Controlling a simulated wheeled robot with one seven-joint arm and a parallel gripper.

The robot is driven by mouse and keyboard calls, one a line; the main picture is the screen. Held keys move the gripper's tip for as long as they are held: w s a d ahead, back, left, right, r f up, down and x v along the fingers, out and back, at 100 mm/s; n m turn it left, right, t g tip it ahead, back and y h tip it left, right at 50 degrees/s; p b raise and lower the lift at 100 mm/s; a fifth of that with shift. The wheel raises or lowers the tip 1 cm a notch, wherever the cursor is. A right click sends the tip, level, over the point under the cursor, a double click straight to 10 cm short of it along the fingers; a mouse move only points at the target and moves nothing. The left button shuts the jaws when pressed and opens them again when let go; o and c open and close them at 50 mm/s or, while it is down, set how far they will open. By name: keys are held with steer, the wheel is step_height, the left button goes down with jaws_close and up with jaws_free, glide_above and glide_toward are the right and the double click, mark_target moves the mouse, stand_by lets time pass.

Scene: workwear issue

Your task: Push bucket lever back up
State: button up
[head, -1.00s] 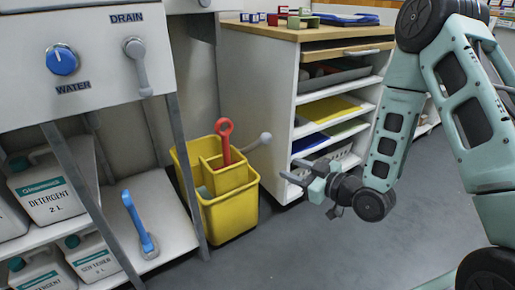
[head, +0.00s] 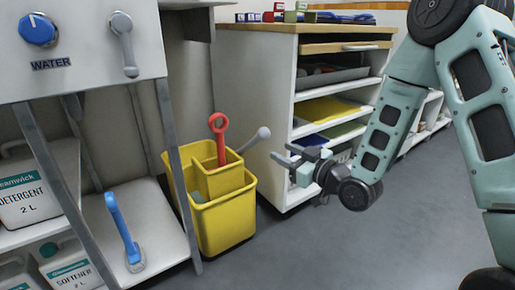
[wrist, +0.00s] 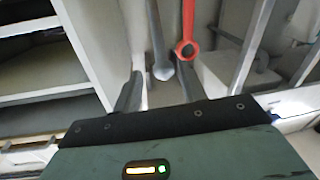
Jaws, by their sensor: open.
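The yellow bucket (head: 226,224) stands on the floor beside the white sink stand. Its grey lever (head: 251,142) leans up and out to the right, ending in a round knob. A red ring-handled tool (head: 219,136) stands upright in the bucket. My gripper (head: 283,154) is open and empty, just right of and a little below the knob in the head view, fingers pointing left. In the wrist view, the lever's knob (wrist: 162,73) shows just beyond and between the fingertips (wrist: 160,87), and the red ring (wrist: 187,50) lies to its right. I see no clear contact.
A white shelf cabinet (head: 256,88) with a wooden top stands behind the bucket and gripper. The sink stand's grey leg (head: 178,180) is left of the bucket. A blue-handled brush (head: 124,232) and detergent bottles (head: 30,190) are on its lower shelf. The floor at right is open.

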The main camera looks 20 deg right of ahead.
mark_target(258, 139)
steer(key=b+x, duration=0.3)
steer(key=x, duration=0.6)
steer(key=shift+w+a+f, duration=0.1)
steer(key=shift+w+a, duration=0.05)
steer(key=shift+w, duration=0.2)
steer(key=shift+w+a+b, duration=0.35)
steer(key=shift+w+b, duration=0.05)
steer(key=shift+w, duration=0.25)
steer(key=shift+c, duration=0.2)
jaws_close()
